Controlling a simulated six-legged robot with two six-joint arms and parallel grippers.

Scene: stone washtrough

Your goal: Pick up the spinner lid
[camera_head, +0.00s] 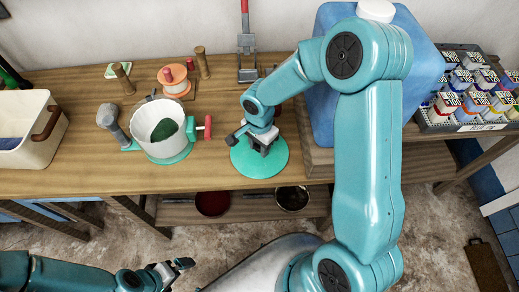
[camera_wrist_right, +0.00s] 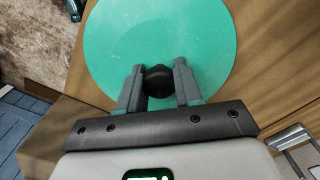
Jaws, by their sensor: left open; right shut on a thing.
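The spinner lid (camera_head: 259,157) is a flat round green disc with a black knob. It is at the front of the wooden bench, right of the spinner bowl. My right gripper (camera_head: 262,143) is above the disc, shut on the black knob (camera_wrist_right: 158,81), which shows between its fingers in the right wrist view. I cannot tell whether the disc touches the bench. The white spinner bowl (camera_head: 152,145) has a teal base, a red-handled crank and a dark green thing inside. My left gripper (camera_head: 177,268) is open and empty, low in front of the bench.
A cream bin (camera_head: 50,140) stands at the left. Wooden pegs and a spool (camera_head: 175,82) stand behind the bowl. A big blue container (camera_head: 325,125) and a crate of small jars (camera_head: 428,122) are at the right. Two bowls (camera_head: 212,203) (camera_head: 292,198) sit on the lower shelf.

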